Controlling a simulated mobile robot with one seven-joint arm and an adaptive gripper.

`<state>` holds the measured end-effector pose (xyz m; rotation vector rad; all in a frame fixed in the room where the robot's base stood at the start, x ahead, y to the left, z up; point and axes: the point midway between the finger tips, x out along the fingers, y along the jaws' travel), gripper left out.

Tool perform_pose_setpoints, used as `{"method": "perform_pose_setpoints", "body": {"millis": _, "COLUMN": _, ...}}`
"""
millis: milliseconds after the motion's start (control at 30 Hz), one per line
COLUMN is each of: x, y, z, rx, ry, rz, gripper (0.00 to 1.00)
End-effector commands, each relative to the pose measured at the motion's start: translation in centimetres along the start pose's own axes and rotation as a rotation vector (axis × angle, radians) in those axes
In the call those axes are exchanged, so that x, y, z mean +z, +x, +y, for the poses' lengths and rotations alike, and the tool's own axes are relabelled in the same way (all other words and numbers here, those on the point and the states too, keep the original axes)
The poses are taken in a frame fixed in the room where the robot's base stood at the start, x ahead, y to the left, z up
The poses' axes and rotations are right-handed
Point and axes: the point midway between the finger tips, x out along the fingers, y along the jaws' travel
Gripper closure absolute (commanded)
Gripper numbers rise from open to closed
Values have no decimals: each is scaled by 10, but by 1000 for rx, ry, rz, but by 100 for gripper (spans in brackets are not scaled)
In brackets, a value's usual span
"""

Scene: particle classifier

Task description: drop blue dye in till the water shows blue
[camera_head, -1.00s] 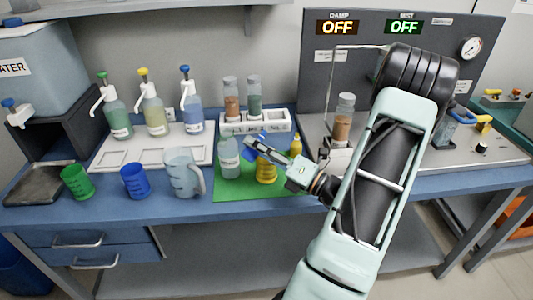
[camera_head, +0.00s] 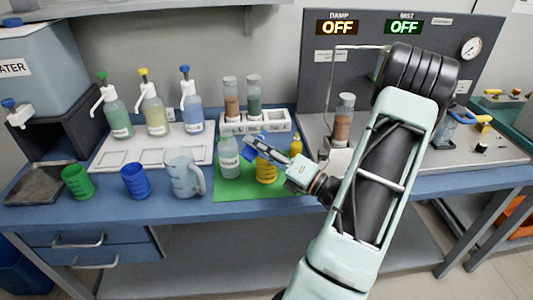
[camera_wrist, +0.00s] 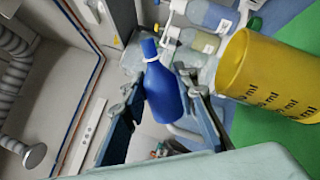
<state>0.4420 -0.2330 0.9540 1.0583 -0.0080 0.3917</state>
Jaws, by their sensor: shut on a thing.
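My gripper (camera_head: 262,144) is shut on a small blue dropper bottle (camera_wrist: 163,92), held above the green mat. The blue bottle (camera_head: 249,150) is partly hidden by the fingers in the head view. In the wrist view its narrow tip shows at the picture's upper side. A clear labelled jar (camera_head: 229,160) stands just left of the gripper. A yellow measuring cup (camera_head: 266,173) stands below the gripper and shows large in the wrist view (camera_wrist: 262,78). I cannot tell what colour the liquid is or whether a drop hangs from the tip.
A small yellow bottle (camera_head: 296,146) stands behind the cup on the green mat (camera_head: 232,190). To the left are a clear pitcher (camera_head: 184,173), a blue cup (camera_head: 135,181) and a green cup (camera_head: 77,182). Pump bottles (camera_head: 154,117) and a white rack (camera_head: 285,122) stand behind.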

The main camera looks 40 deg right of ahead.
Motion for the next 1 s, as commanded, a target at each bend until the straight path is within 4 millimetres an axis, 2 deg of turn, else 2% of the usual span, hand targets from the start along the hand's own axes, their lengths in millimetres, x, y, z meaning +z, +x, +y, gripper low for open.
{"method": "perform_pose_setpoints", "body": {"millis": 1000, "x": 0, "y": 0, "z": 2, "rx": 0, "ry": 59, "rz": -14, "gripper": 98}}
